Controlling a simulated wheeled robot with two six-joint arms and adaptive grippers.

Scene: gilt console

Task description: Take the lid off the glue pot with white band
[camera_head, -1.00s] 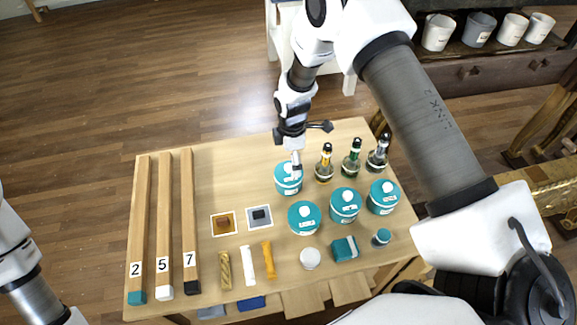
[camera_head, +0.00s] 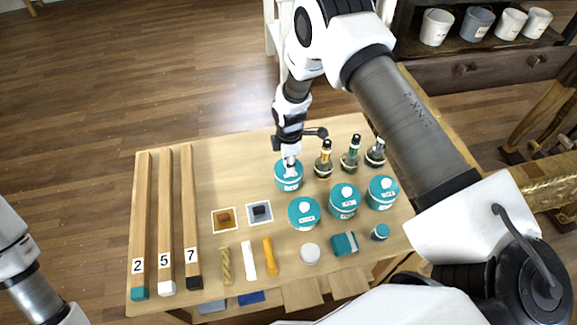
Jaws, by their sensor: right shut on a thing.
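Several glue pots with teal lids and pale round knobs stand on the right half of the wooden tabletop. The rear-left glue pot (camera_head: 288,185) shows a whitish band on its side under the teal lid (camera_head: 280,171). My right gripper (camera_head: 290,164) points down over this pot and is shut at the knob of its lid, which it mostly hides. The lid appears seated on the pot. The other pots are the front-left one (camera_head: 304,216), the middle one (camera_head: 344,207) and the right one (camera_head: 382,197). My left arm shows at the left edge, its gripper out of view.
Bottles (camera_head: 324,167) stand close right of the gripped pot. A white disc (camera_head: 310,253), a teal box (camera_head: 344,244) and a small teal jar (camera_head: 380,232) lie in front. Numbered wooden bars (camera_head: 164,220) fill the left side. The tabletop's back middle (camera_head: 235,170) is clear.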

